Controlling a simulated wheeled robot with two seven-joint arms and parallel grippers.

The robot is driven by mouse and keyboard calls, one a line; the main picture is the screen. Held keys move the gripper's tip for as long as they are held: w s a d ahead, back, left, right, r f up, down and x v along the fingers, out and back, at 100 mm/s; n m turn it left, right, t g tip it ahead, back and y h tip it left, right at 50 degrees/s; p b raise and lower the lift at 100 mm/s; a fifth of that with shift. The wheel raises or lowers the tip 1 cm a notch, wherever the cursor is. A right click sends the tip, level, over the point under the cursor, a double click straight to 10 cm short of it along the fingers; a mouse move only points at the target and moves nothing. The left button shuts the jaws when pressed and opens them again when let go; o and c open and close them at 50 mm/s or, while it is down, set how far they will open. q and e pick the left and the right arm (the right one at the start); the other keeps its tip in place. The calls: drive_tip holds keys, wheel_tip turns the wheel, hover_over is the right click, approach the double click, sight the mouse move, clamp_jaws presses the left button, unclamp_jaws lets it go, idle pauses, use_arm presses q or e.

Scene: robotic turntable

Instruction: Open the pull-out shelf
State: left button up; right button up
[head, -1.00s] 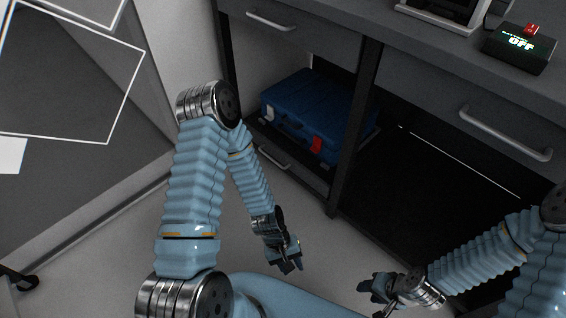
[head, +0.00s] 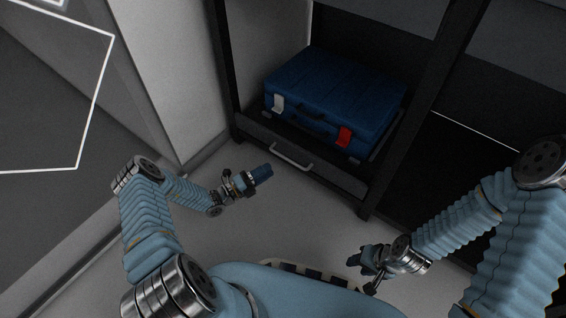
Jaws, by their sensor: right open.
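The pull-out shelf (head: 330,172) is the low dark drawer at the bottom of the cabinet, with a curved metal handle (head: 291,157) on its front. It looks pushed in. A blue case (head: 340,92) with one white and one red latch rests on it. My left gripper (head: 262,174) is to the left of the handle, apart from it, and points toward it; whether its fingers are apart is too small to tell. My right gripper (head: 368,262) is open and empty, low in front of the cabinet and away from the shelf.
A dark cabinet post (head: 413,110) stands right of the case, with a dark open space beyond it. A pale wall (head: 165,70) is close on the left, near my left arm. The floor (head: 275,220) in front of the shelf is clear.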

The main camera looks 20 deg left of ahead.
use_arm(q)
drive_tip(key=x, duration=0.7)
drive_tip(key=shift+w+d, duration=0.2)
drive_tip(key=shift+d, duration=0.05)
clamp_jaws()
